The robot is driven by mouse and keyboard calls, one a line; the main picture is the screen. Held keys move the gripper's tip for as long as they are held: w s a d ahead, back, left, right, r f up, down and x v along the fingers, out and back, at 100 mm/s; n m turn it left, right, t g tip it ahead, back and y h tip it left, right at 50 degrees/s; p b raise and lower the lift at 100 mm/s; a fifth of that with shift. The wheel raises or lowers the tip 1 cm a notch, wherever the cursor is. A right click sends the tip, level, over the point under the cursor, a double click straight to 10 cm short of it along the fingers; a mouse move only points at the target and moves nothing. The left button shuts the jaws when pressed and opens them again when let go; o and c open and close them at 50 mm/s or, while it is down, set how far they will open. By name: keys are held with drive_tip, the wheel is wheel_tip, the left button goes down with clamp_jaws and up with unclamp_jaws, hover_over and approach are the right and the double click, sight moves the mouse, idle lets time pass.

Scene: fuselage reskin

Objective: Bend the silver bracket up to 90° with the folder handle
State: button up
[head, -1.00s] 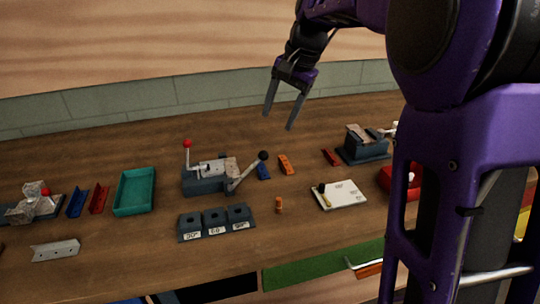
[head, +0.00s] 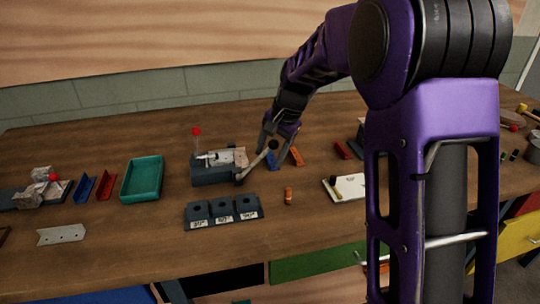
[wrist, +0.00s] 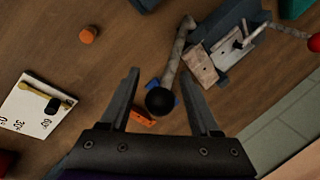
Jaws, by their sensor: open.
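The folder (head: 215,176) is a grey bench machine with a red-knobbed lever (head: 196,140) and a folder handle (head: 255,163) ending in a black knob. In the wrist view the black knob (wrist: 158,101) lies between my open fingers, not gripped. My gripper (wrist: 159,72) points down around it; in the head view my gripper (head: 276,142) is at the handle's end. A flat, pale metal piece (wrist: 201,67) lies in the folder and looks unbent. A flat silver strip with holes (head: 62,235) lies on the table at left. I cannot tell which is the task's silver bracket.
A dark row of labelled angle blocks (head: 222,218) stands before the folder. A white card with angle marks (wrist: 30,103), an orange cylinder (head: 288,196) and orange (head: 296,156) and blue pieces lie nearby. A teal tray (head: 143,180) is left.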

drive_tip(key=shift+f, duration=0.15)
clamp_jaws()
idle(1.4)
